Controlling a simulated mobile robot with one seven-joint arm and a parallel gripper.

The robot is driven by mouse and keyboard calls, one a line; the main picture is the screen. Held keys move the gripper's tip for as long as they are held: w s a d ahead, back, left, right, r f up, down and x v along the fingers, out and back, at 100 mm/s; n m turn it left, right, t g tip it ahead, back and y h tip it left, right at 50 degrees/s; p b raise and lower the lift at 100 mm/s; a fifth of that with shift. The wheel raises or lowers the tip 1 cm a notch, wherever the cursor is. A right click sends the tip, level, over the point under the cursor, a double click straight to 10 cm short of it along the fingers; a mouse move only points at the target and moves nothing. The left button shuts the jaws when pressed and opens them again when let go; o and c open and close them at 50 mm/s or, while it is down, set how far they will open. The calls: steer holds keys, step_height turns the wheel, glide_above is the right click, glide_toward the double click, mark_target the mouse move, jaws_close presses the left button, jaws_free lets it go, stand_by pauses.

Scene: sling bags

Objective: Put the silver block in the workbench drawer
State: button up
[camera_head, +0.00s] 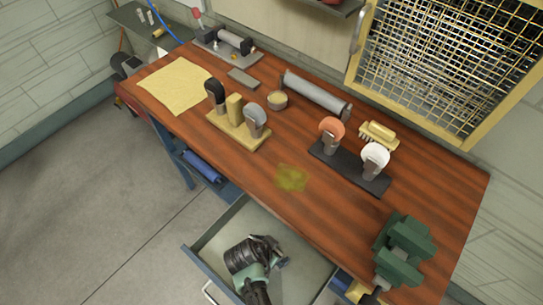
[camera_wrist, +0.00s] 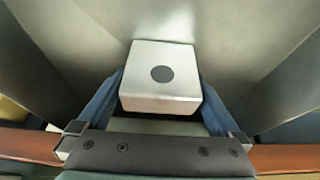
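The silver block (camera_wrist: 178,56), with a dark round spot on its face, sits between the two blue fingers of my gripper (camera_wrist: 161,75) in the wrist view. The fingers appear to press on its left and right sides. The workbench drawer (camera_head: 306,265) is pulled open under the front edge of the bench. In the head view my arm's end is over the open drawer and hides the block. In the wrist view, pale drawer surfaces surround the block. I cannot tell whether the block touches the drawer floor.
The wooden workbench (camera_head: 335,210) carries a yellow cloth (camera_head: 175,85), two tool racks (camera_head: 237,130) (camera_head: 349,165), a small bowl (camera_head: 277,100), a grey roller (camera_head: 316,95) and a green vise (camera_head: 404,250). A yellowish stain (camera_head: 291,178) lies near the front edge. The visible drawer interior is clear.

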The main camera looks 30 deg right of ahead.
steer(key=p+v, duration=0.1)
steer(key=v, duration=1.1)
steer(key=w+a+r+n+t, duration=0.2)
steer(key=w+r+n+t, duration=0.35)
steer(key=w+r, duration=1.1)
steer(key=w+a+r+t+y, duration=0.1)
steer(key=w+r+t, duration=0.15)
steer(key=r, duration=0.65)
steer(key=w+a+r+t, duration=0.15)
steer(key=r+t, duration=0.25)
steer(key=r, duration=0.4)
step_height(320, 180, up, 24)
steer(key=s+a+n+t+y, duration=0.25)
steer(key=n+t, duration=0.25)
steer(key=t, duration=0.3)
steer(key=s+a+r+n+t, duration=0.1)
steer(key=s+r+n+t, duration=0.2)
steer(key=s+r, duration=0.7)
step_height(320, 180, up, 4)
steer(key=t, duration=0.2)
steer(key=shift+s+r+t+y, duration=0.15)
steer(key=shift+s+t+y, duration=0.2)
steer(key=shift+s+t, duration=0.05)
steer(key=shift+a+n, duration=0.1)
steer(key=shift+n, duration=0.15)
steer(key=shift+s, duration=0.1)
